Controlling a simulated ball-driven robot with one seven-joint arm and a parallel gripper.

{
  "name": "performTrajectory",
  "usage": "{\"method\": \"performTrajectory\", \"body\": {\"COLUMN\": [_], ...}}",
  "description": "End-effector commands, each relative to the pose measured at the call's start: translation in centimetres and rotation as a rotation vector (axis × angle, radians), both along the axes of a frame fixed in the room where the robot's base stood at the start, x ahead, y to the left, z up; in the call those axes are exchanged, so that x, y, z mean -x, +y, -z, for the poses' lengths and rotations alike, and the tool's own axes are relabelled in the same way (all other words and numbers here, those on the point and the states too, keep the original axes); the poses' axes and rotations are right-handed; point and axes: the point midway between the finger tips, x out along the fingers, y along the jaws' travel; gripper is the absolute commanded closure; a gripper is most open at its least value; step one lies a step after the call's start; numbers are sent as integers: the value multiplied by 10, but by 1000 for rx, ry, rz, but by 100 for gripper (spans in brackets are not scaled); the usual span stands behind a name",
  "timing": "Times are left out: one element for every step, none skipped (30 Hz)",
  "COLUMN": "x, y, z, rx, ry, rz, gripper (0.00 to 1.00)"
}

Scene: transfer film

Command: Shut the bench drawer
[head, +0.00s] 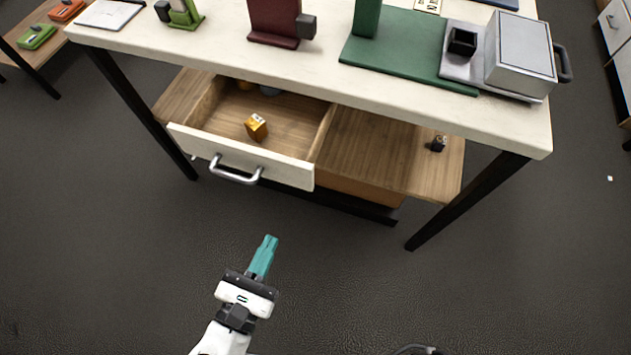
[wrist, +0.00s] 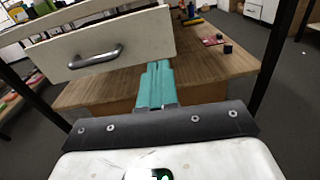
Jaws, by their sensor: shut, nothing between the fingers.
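The bench drawer (head: 241,157) is pulled out under the white bench top, with its pale front and a grey metal bar handle (head: 236,176) facing me. Its wooden inside shows a small orange block (head: 256,127) and other items further back, partly hidden by the bench top. My gripper (head: 267,242), with teal fingers, is shut and empty in front of the drawer, apart from it in the head view. In the wrist view the drawer front (wrist: 120,42) and handle (wrist: 95,56) are at upper left, and the fingertips (wrist: 159,66) point just right of the handle.
A wooden shelf (head: 375,150) lies right of the drawer, with a small dark block (head: 438,143) on it. Black bench legs (head: 465,205) stand at both sides. The bench top (head: 200,38) carries several devices. The dark floor in front is clear.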

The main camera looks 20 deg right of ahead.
Motion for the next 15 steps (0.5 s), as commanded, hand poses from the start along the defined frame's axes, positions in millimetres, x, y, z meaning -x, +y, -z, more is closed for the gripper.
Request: {"method": "performTrajectory", "body": {"x": [8,11,12,12,11,8,5,2,-2,-6,-11,-17,-22,-27,-33], "y": [1,2,2,1,0,-2,-4,-7,-11,-14,-18,-22,-26,-30,-35], "z": [4,5,6,6,6,6,6,6,6,6,5,5,5,5,5], "rx": [23,32,39,42,43,43,42,42,42,43,42,42,42,41,41], "ry": [4,6,8,8,8,8,9,9,9,8,8,9,9,8,8], "rz": [-24,-33,-40,-42,-43,-42,-41,-40,-40,-39,-39,-38,-38,-37,-38], "gripper": [100,100,100,100,100,100,100,100,100,100,100,100,100,100,100]}}
